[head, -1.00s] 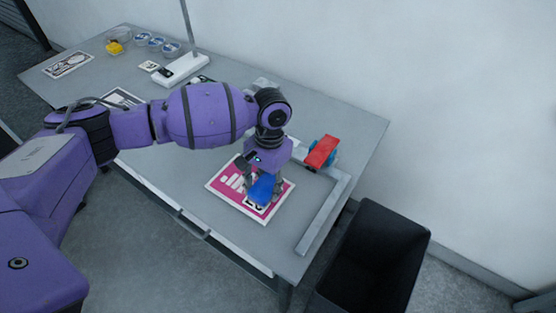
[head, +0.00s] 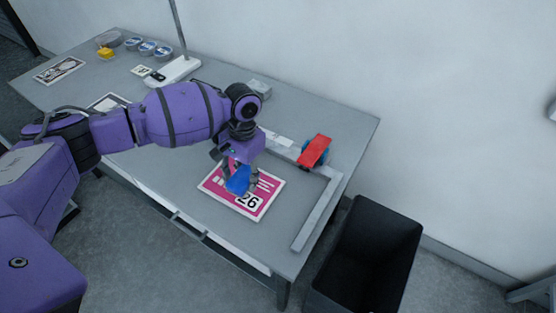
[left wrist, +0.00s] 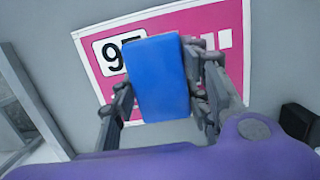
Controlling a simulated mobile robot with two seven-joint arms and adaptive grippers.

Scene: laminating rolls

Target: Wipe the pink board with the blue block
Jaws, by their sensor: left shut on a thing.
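My left gripper (head: 239,177) is shut on the blue block (head: 236,182) over the board's upper-left part. In the left wrist view the blue block (left wrist: 158,78) sits between the fingers of my left gripper (left wrist: 160,90), in front of the pink board (left wrist: 262,35), and covers part of its number. I cannot tell whether the block touches the board. My right gripper is not in view.
A red and blue object (head: 314,151) stands right of the board, near a grey L-shaped edge strip (head: 318,212). A black bin (head: 368,255) stands on the floor at the right. A lamp base (head: 174,72), round tins (head: 148,47) and a yellow item (head: 106,53) are at the back left.

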